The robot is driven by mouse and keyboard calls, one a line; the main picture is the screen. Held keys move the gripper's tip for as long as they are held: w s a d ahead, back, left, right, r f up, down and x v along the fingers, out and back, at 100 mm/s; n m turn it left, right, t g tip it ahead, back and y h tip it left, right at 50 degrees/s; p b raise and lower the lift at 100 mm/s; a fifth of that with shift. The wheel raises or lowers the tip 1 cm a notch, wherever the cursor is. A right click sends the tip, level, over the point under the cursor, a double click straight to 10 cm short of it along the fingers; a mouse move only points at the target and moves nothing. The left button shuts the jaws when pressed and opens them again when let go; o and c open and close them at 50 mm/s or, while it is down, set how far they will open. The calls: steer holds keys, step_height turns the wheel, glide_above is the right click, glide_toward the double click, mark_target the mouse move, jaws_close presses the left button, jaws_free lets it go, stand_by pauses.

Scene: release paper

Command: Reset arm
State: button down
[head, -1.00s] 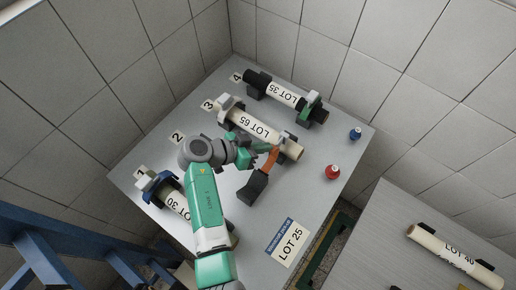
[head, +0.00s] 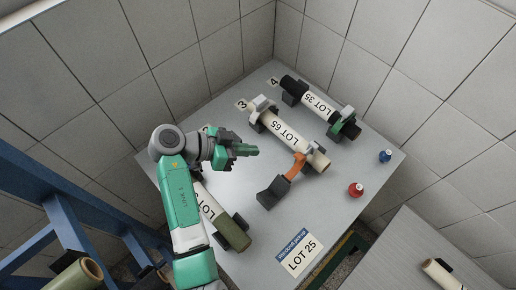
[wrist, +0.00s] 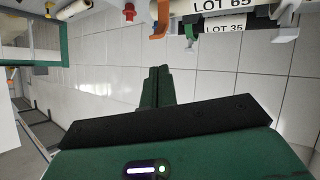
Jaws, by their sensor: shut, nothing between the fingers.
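My gripper (head: 255,151) is shut and empty above the grey table (head: 262,235), left of the LOT 65 roll (head: 295,140) and apart from it. In the wrist view its dark green fingers (wrist: 155,88) lie together with nothing between them. My arm is bent back over the left part of the table. It hides part of a roll with an olive end (head: 232,230) and the stand under its far end.
The LOT 35 roll (head: 318,105) lies in holders at the back. An orange lever (head: 295,167) stands beside the LOT 65 roll. A red bottle (head: 356,189), a blue bottle (head: 385,156) and the LOT 25 card (head: 300,255) sit toward the right. A blue frame (head: 85,220) stands at left.

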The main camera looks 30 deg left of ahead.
steer(key=shift+w, duration=0.1)
steer(key=w+d+r+n+t+y, duration=0.1)
steer(key=w+d+r+t+y, duration=0.2)
steer(key=r, duration=0.6)
steer(key=w+d+r+n+t+y, duration=0.2)
steer(key=d+r, duration=0.1)
steer(key=r, duration=0.6)
steer(key=w+d+r+n+t+y, duration=0.1)
steer(key=w+d+r+t+y, duration=0.25)
steer(key=r, duration=0.55)
steer(key=s+d+r+n+t, duration=0.1)
steer(key=s+d+r+t, duration=0.3)
steer(key=s+d+r, duration=0.5)
steer(key=s+d+r+n+t, duration=0.2)
steer(key=s+r+t, duration=0.35)
steer(key=r, duration=0.85)
step_height(320, 180, up, 13)
steer(key=s+g+y+p, duration=0.1)
steer(key=p, duration=1.1)
steer(key=shift+s+f+p, duration=0.15)
steer(key=shift+s+p, duration=0.15)
steer(key=shift+s, duration=0.05)
steer(key=shift+a+f, duration=0.1)
